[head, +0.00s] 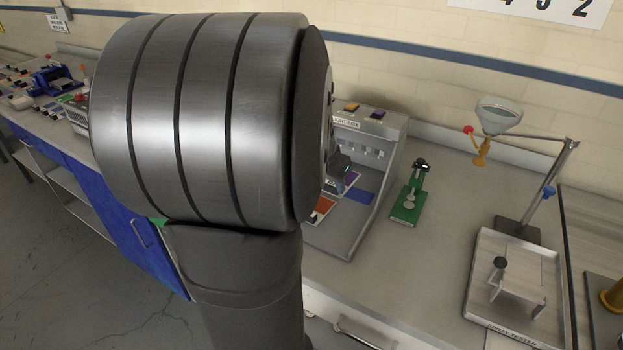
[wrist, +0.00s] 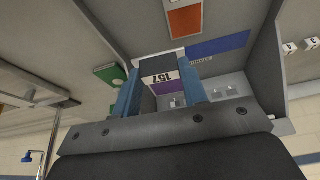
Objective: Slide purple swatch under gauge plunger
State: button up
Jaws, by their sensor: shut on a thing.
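The purple swatch (wrist: 177,87) has a white label reading 157 and a dark end. In the wrist view it lies between the two blue fingers of my gripper (wrist: 163,76), which is shut on it. In the head view my gripper (head: 339,168) is mostly hidden behind my arm, at the opening of the light box (head: 372,225). The green gauge (head: 408,200) stands on the bench just right of the box, apart from my gripper. Its green base (wrist: 108,75) also shows in the wrist view; its plunger gap is too small to make out.
An orange swatch (head: 320,210) and a blue swatch (head: 360,191) lie in the light box, whose side wall stands between my gripper and the gauge. A spray tester tray (head: 480,285) with a stand and funnel is farther right. Bench around the gauge is clear.

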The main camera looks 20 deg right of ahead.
jog(key=s+d+f, duration=0.3)
jog(key=s+d, duration=0.8)
jog(key=d, duration=0.1)
jog(key=shift+s+d+n, duration=0.15)
jog(key=shift+d+n, duration=0.2)
jog(key=shift+n, duration=0.05)
jog(key=shift+f, duration=0.1)
jog(key=shift+f, duration=3.25)
jog(key=shift+d, duration=0.15)
jog(key=shift+w+d, duration=0.7)
jog(key=shift+w, duration=0.15)
jog(key=shift+w+d, duration=0.1)
jog(key=shift+w, duration=0.05)
jog(key=shift+w+d, duration=0.9)
jog(key=shift+d, duration=0.05)
